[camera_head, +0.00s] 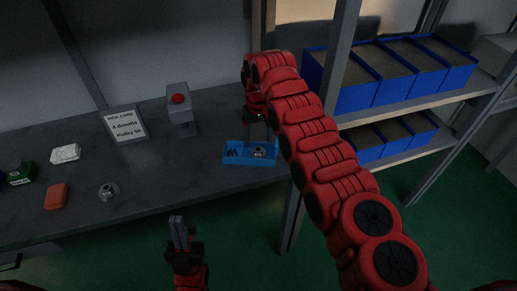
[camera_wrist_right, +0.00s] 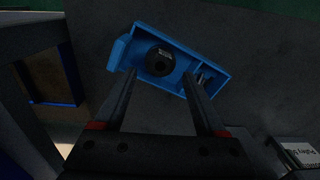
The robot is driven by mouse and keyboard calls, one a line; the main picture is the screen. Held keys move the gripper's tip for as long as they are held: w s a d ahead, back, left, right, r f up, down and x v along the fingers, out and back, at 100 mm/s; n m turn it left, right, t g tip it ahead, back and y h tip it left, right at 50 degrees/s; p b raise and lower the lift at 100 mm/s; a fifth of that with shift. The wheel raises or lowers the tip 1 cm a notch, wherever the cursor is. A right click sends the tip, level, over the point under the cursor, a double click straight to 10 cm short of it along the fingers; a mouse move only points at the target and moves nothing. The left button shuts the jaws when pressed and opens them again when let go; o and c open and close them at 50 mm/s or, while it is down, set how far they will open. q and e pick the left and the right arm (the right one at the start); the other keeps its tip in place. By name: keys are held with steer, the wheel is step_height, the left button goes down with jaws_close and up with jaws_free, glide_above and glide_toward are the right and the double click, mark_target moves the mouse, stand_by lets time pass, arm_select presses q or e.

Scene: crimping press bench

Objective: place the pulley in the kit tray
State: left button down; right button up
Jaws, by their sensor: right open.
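The blue kit tray (camera_head: 235,162) sits on the bench near its right front edge; it also shows in the right wrist view (camera_wrist_right: 139,33). A dark round pulley (camera_wrist_right: 160,61) with a pale label lies in its larger compartment, and it shows in the head view (camera_head: 259,152). Small dowels (camera_wrist_right: 203,77) lie in the other compartment. My right gripper (camera_wrist_right: 161,84) is open above the tray, with nothing seen held between its fingers; in the head view (camera_head: 257,117) the arm partly hides it. My left gripper (camera_head: 179,233) is in front of the bench, fingers up, with no held object visible.
A pick card (camera_head: 125,124) and a grey box with a red button (camera_head: 180,105) stand behind. A silver round part (camera_head: 108,191), an orange block (camera_head: 56,196), a white packet (camera_head: 65,153) and a green box (camera_head: 21,175) are at left. Blue bins (camera_head: 352,99) fill the right shelves.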

mark_target(258, 149)
step_height(258, 149, up, 7)
steer(key=shift+f, duration=0.15)
stand_by(0.4)
